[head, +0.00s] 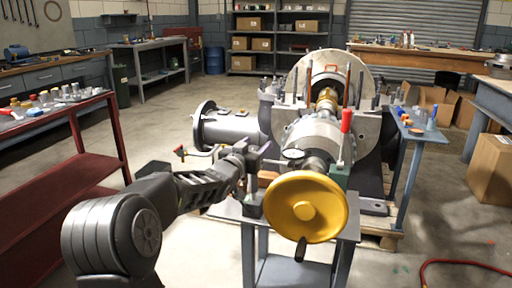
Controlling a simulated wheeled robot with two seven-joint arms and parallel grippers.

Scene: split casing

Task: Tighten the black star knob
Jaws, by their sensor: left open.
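My left arm reaches in from the lower left. Its gripper (257,154) is open beside an upright post and clamp on the small grey stand, left of a round dial gauge (293,154). The black star knob is not clearly distinguishable; dark small parts crowd together at the gripper, and I cannot tell whether the fingers touch any of them. A yellow handwheel (305,207) with a dark handle stands just right of the gripper and nearer to me. My right gripper is not in view.
Behind stands the open split casing (368,130) with upright studs and a shaft. A red-handled lever (346,134) rises right of the gauge. A grey flanged cylinder (226,127) lies behind the gripper. A red cart (75,160) stands left; a red hose lies lower right.

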